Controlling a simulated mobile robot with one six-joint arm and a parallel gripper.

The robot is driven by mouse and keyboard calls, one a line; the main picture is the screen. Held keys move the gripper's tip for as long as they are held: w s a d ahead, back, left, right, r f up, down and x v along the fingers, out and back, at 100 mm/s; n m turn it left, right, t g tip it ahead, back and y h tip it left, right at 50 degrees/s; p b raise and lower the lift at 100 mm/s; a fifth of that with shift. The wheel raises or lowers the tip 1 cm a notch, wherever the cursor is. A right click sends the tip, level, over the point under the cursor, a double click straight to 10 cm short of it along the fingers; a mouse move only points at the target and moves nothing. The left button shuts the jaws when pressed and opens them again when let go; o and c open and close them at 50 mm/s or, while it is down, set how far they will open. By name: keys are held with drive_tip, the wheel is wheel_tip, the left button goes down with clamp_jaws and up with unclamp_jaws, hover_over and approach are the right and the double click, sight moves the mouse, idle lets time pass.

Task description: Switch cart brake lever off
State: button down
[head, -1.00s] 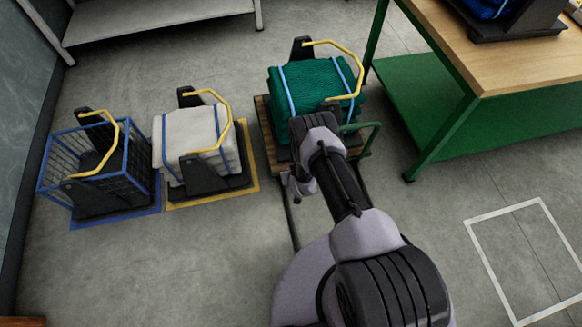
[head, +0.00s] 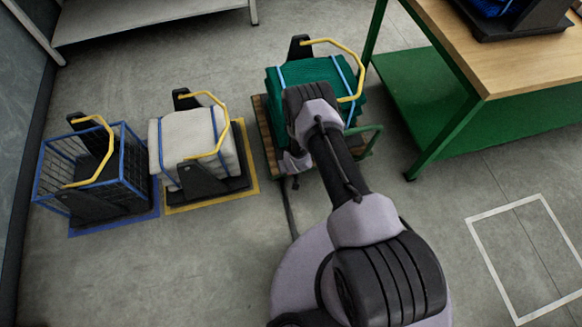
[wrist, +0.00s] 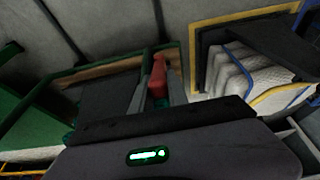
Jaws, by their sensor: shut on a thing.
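The cart has a wooden deck (head: 264,137) and a green handle rail (head: 368,139), and it carries a folded green net (head: 305,72) in a black cradle. In the wrist view, a red brake lever (wrist: 158,76) stands at the cart's edge, between the two grey fingers of my gripper (wrist: 158,92). My gripper is shut on the lever. In the head view my gripper (head: 294,168) is low at the cart's near side, and my arm hides the lever and part of the net.
Left of the cart, a white net (head: 185,138) in a black cradle stands on a yellow-bordered mat (head: 225,194). Further left is a blue wire basket (head: 135,165). A wooden-topped green table (head: 510,60) stands at right. A white floor outline (head: 475,235) encloses bare floor.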

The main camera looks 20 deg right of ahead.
drive_tip(key=c, duration=1.3)
unclamp_jaws()
drive_tip(key=p+v, duration=0.7)
drive_tip(key=v, duration=1)
drive_tip(key=shift+s+r, duration=0.1)
drive_tip(key=shift+r, duration=0.05)
